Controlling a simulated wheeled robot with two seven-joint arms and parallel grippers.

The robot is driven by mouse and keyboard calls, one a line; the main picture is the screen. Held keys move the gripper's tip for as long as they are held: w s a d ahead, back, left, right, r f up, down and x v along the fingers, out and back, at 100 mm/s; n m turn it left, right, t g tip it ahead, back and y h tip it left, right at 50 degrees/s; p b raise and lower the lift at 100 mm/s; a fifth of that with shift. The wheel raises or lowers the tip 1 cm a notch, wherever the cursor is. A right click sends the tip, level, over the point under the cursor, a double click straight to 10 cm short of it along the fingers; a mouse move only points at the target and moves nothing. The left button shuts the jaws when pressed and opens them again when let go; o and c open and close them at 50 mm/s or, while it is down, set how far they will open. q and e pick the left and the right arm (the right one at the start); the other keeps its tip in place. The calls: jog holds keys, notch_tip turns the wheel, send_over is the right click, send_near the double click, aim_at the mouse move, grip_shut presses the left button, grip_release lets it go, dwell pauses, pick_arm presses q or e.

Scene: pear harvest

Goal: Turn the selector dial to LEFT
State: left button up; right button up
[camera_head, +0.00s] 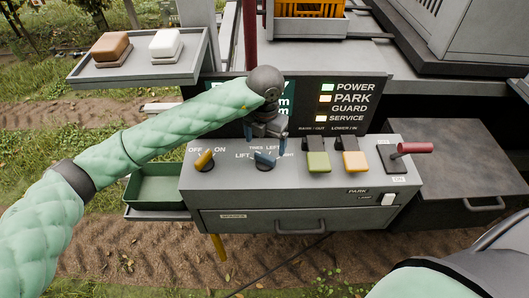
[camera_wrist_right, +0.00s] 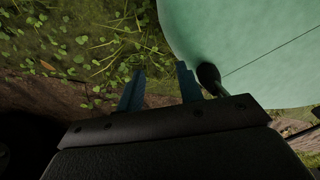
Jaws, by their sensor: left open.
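The selector dial (camera_head: 264,161) is a dark round knob with a blue pointer on the grey control panel (camera_head: 225,180).
A yellow OFF/ON switch (camera_head: 204,160) sits left of the dial. A green button (camera_head: 318,161), a yellow button (camera_head: 354,160) and a red-handled lever (camera_head: 412,148) stand to the right. A green tray (camera_head: 158,188) and a shelf with two blocks (camera_head: 140,70) lie left.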

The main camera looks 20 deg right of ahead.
aim_at(265, 155)
pick_arm(q)
notch_tip(265, 155, down, 4)
jog(key=p, duration=0.2)
jog(key=shift+f+p, duration=0.15)
jog(key=shift+p, duration=0.15)
jog(key=shift+f+p, duration=0.3)
jog(key=shift+f, duration=0.65)
pick_arm(e)
jog(key=s, duration=0.1)
jog(key=s+r, duration=0.2)
jog(key=shift+s+d+r, duration=0.2)
jog(key=shift+s+d, duration=0.15)
pick_arm(q)
jog(key=c, duration=1)
pick_arm(e)
jog(key=shift+a, duration=0.1)
